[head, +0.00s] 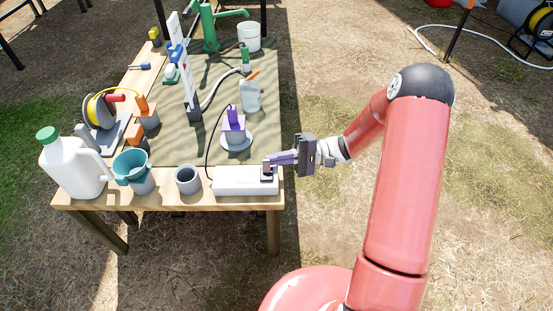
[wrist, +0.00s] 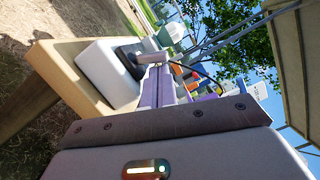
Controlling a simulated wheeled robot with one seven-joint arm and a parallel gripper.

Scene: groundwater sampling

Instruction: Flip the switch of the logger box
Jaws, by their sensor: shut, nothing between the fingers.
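The logger box is a long white box (head: 240,181) on the near right edge of the wooden table. A dark switch (head: 267,172) sits at its right end. In the wrist view the white box (wrist: 97,72) and its dark switch plate (wrist: 130,60) show ahead of my fingers. My gripper (head: 270,161) reaches in from the right, its purple-grey fingers shut with nothing between them. Its fingertips (wrist: 148,58) are right by the switch and partly cover it. I cannot tell whether they touch it or which way the switch is tilted.
A grey cup (head: 187,181), a teal funnel on a container (head: 134,170) and a white jug (head: 75,168) stand left of the box. A purple-topped device (head: 234,127) stands behind it on a white dish, a black cable beside it. Open ground lies right of the table.

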